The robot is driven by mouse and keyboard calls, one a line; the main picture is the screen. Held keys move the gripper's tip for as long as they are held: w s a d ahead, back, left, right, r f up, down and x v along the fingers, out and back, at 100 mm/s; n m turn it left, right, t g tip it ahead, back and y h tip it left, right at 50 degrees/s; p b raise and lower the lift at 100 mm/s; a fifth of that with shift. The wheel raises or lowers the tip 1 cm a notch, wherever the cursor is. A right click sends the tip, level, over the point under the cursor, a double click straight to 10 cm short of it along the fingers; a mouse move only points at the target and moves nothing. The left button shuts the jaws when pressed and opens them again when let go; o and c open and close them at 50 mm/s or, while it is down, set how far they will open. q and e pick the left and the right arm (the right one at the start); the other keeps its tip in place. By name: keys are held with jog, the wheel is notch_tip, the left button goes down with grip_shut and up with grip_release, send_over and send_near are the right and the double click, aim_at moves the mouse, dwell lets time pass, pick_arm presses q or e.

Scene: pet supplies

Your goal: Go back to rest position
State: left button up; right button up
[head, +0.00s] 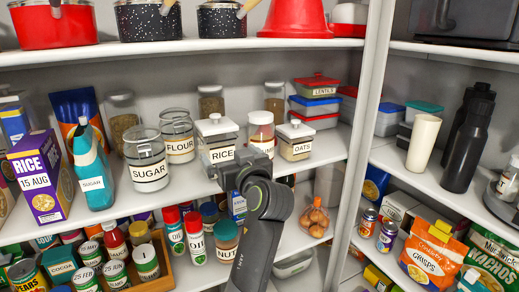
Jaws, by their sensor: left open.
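My left gripper (226,168) is on the middle shelf (101,222), just in front of the clear square jar labelled RICE (217,128). Its arm rises from the lower middle of the head view. The gripper is open, and its fingers are partly hidden by its own body and hard to tell from the jar. I cannot tell whether it touches the jar. The jar stands upright with a white lid. My right gripper is not in view.
SUGAR (147,160) and FLOUR (178,138) jars stand to the left, and an OATS jar (295,140) to the right. Bottles and cans crowd the shelf below. Red and speckled pots (147,20) stand on the shelf above. A white upright divider (366,95) stands to the right.

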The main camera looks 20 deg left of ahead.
pick_arm(q)
jog(key=s+a+f+m+g+h, duration=0.1)
jog(key=s+a+f+m+h, duration=0.1)
jog(key=s+f, duration=0.5)
jog(key=s+a+f+m+g+h, duration=0.1)
jog(key=s+a+f+g+h, duration=0.1)
jog(key=f, duration=0.8)
jog(key=s+a+f+m+g+h, duration=0.1)
jog(key=s+f+m+h, duration=0.1)
jog(key=s+f, duration=0.5)
jog(key=s+d+f+m+g+h, duration=0.1)
jog(key=s+f+m+g+h, duration=0.15)
jog(key=s+f, duration=0.65)
jog(key=s+d+f+m+g+h, duration=0.1)
jog(key=s+f+g+h, duration=0.2)
jog(key=s, duration=1)
notch_tip(320, 180, down, 32)
jog(key=a+b, duration=0.1)
jog(key=b, duration=0.4)
jog(key=s+d+f+g+b, duration=0.1)
jog(key=s+f+g+b, duration=0.1)
jog(key=s+f, duration=1.3)
notch_tip(320, 180, down, 3)
jog(key=shift+d+f+b, duration=0.15)
jog(key=shift+b, duration=0.55)
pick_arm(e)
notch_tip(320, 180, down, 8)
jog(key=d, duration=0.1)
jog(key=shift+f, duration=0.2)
